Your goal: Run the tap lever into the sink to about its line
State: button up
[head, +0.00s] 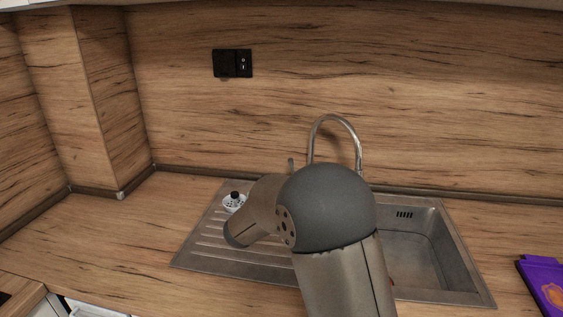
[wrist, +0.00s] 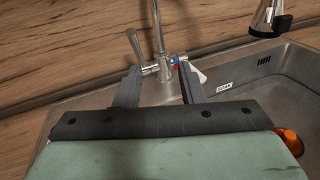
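The chrome tap shows in the head view (head: 341,120) as a tall arched spout behind my arm, and its base shows in the wrist view (wrist: 160,68). A slim tap lever (wrist: 135,46) stands up, tilted left, at the left of the base; its tip shows in the head view (head: 291,165). A red and blue mark and a pale piece sit at the base's right side. My gripper (wrist: 158,72) is open, its dark fingers apart on either side of the base in the picture. Contact cannot be told. My arm hides the gripper in the head view.
The steel sink basin (head: 440,245) lies right of my arm, the ribbed drainer (head: 200,245) left. A white, black-knobbed piece (head: 234,202) sits on the drainer. The spout end (wrist: 270,20) hangs at upper right. A purple item (head: 540,285) lies far right. The left counter is clear.

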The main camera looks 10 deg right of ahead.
aim_at(290, 164)
jog(key=w+d+p, duration=0.1)
jog(key=w, duration=0.4)
jog(key=w+d+n+t+p, duration=0.1)
jog(key=w+d, duration=0.1)
jog(key=w, duration=0.4)
jog(key=w+d+n+y+p, duration=0.1)
jog(key=w+d+p, duration=0.1)
jog(key=w, duration=0.4)
jog(key=shift+d+t, duration=0.1)
jog(key=shift+t, duration=0.2)
grip_shut()
